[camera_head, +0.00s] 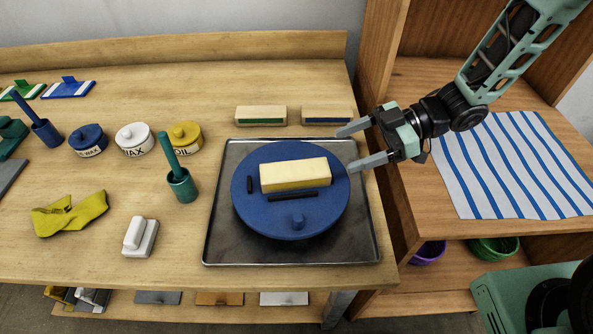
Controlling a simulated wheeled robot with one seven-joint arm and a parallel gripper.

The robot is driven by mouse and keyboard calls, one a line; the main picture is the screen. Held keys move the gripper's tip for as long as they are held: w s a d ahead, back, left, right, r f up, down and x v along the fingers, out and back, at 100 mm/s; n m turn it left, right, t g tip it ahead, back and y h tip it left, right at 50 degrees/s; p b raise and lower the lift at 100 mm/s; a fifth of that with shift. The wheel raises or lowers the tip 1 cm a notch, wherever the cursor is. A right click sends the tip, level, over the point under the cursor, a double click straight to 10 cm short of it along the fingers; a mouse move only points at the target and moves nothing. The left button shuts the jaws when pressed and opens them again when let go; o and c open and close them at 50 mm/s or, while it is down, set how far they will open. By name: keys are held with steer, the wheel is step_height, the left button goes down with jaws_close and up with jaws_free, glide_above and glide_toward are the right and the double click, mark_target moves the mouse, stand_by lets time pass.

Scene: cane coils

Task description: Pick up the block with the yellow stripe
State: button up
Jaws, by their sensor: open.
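A pale yellow block (294,174) lies flat on a round blue board (262,215). Its near side looks a little darker yellow, and I cannot make out a separate stripe on it. My gripper (350,149) is open and empty. Its two fingers point left, and their tips are over the right edge of the tray, up and to the right of the block and apart from it. Two similar wooden blocks lie behind the tray: one with a green stripe (261,115) and one with a blue stripe (327,115).
The blue board is on a dark metal tray (228,251), with a blue knob and two dark bars around the block. A green cup (182,186), yellow tin (185,137), white brush (140,237) and yellow cloth (70,213) are left. A wooden cabinet wall (376,60) rises right.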

glide_toward(296, 169)
steer(key=x, duration=0.3)
steer(key=shift+w+a+f+p, duration=0.1)
steer(key=shift+a+p, duration=0.1)
steer(key=shift+p, duration=0.15)
steer(key=x, duration=0.2)
steer(key=p+x, duration=0.1)
steer(key=x, duration=0.1)
steer(key=shift+s+a, duration=0.1)
steer(key=shift+s, duration=0.15)
steer(key=shift+a+f, duration=0.2)
steer(key=shift+a, duration=0.3)
steer(key=c, duration=1.1)
